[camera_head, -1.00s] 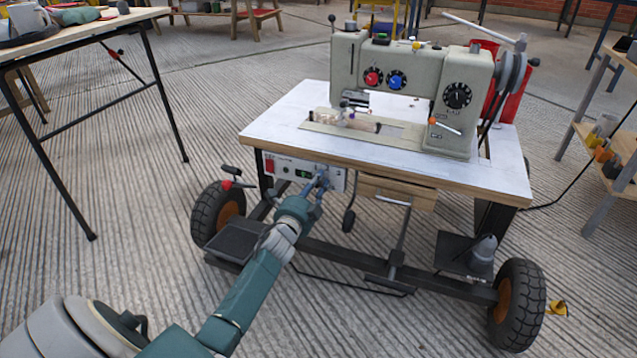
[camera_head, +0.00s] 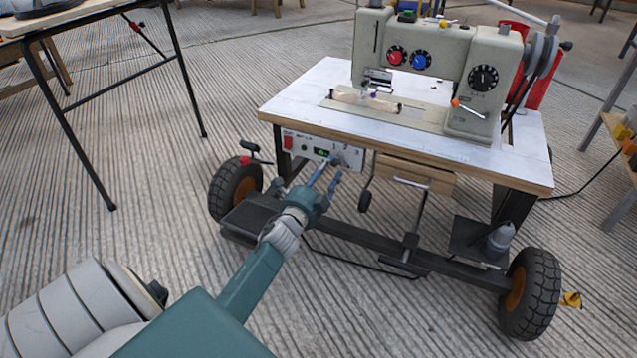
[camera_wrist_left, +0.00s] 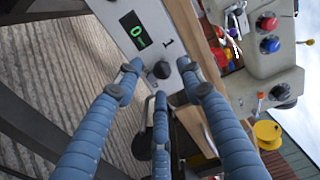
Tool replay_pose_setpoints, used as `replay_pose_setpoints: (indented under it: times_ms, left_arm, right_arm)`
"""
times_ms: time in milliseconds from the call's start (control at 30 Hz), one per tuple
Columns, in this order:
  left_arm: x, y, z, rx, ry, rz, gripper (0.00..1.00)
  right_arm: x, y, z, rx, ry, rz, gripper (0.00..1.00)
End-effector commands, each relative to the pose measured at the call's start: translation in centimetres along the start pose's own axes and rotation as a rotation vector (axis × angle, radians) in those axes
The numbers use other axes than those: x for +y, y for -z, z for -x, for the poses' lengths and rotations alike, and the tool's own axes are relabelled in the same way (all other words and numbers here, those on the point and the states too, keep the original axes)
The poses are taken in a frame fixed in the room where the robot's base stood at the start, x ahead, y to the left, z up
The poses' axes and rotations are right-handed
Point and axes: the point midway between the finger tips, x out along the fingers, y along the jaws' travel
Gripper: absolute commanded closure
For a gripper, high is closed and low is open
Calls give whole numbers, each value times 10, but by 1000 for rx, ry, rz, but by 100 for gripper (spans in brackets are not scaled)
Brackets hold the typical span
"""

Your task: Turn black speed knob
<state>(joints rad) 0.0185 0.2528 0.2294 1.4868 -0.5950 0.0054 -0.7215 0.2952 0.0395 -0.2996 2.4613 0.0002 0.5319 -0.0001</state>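A black knob (camera_wrist_left: 161,69) sits on the pale control panel (camera_wrist_left: 150,15), beside a lit green display (camera_wrist_left: 136,31), in the left wrist view. In the head view the panel (camera_head: 306,148) is on the front edge of the sewing table, and the fingers make the knob hard to pick out. My left gripper (camera_head: 332,172) is just in front of the panel's right part. In the left wrist view its blue fingers (camera_wrist_left: 160,82) are spread around the knob with nothing between them; I cannot tell whether any finger touches it. My right gripper is not in view.
The white-topped sewing table (camera_head: 300,98) on wheels carries a sewing machine (camera_head: 437,55) with red, blue and black dials. A wooden drawer (camera_head: 415,175) is right of the panel. Another table (camera_head: 45,17) stands at left.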

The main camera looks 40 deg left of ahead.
Motion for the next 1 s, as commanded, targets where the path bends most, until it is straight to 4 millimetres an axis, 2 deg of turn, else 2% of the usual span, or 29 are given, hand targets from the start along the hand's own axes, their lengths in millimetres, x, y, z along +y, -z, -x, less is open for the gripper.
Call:
replay_pose_setpoints:
  times_ms: [33,100,333,500,1000]
  left_arm:
    - [2,0,14,0,-3,0,62]
    - [1,0,28,-1,-2,1,62]
    - [1,-1,62,-2,-1,2,62]
    - [0,-2,70,-3,0,1,62]
    - [0,-2,70,-3,1,1,62]
  right_arm:
    - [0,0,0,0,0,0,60]
    - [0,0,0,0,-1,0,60]
    - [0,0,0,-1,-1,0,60]
    - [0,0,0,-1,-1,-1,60]
    - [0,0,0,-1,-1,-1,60]
